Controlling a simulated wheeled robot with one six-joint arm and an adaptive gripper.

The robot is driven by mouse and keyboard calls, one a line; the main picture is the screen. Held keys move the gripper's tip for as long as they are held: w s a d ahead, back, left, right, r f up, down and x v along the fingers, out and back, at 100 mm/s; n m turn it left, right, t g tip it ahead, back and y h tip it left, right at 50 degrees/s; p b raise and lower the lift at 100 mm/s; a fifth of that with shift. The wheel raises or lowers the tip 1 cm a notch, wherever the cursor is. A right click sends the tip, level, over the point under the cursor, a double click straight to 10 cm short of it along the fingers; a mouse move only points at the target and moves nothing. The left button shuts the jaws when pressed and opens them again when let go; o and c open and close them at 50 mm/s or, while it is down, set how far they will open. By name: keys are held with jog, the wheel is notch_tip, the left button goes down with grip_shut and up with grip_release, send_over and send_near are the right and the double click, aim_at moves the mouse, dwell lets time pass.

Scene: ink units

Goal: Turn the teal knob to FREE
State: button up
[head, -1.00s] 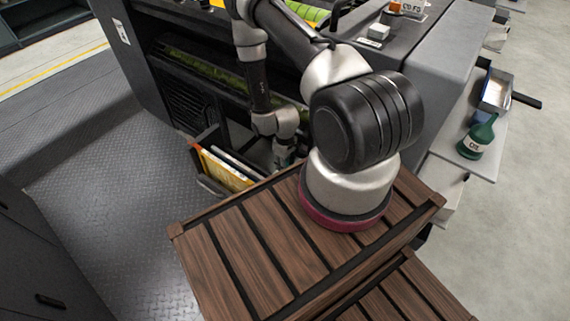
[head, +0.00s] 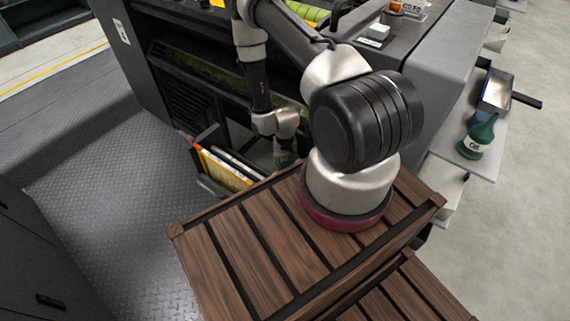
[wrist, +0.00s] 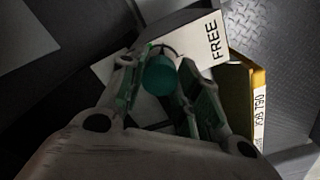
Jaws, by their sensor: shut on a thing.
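The teal knob (wrist: 159,75) shows in the wrist view as a round dark teal cap between the two fingers of my gripper (wrist: 158,88). My gripper is shut on the knob, one finger on each side. A white label plate (wrist: 200,47) behind the knob bears the word FREE (wrist: 214,40) at its right end. The knob's pointer, if any, cannot be made out. In the head view my gripper (head: 284,158) is small and low beside the dark machine, and the knob is hidden there.
A holder with yellow and white folders (head: 226,168) stands just left of my gripper; a yellow folder (wrist: 257,85) is close at right in the wrist view. The dark machine (head: 190,75) rises behind. The plated floor (head: 110,200) is clear.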

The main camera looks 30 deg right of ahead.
aim_at(285, 164)
jog(key=m, duration=0.5)
jog(key=shift+m, duration=0.3)
jog(key=m, duration=0.5)
jog(key=shift+m, duration=0.3)
jog(key=o, duration=1.1)
jog(key=shift+c, duration=0.2)
notch_tip(285, 164, up, 12)
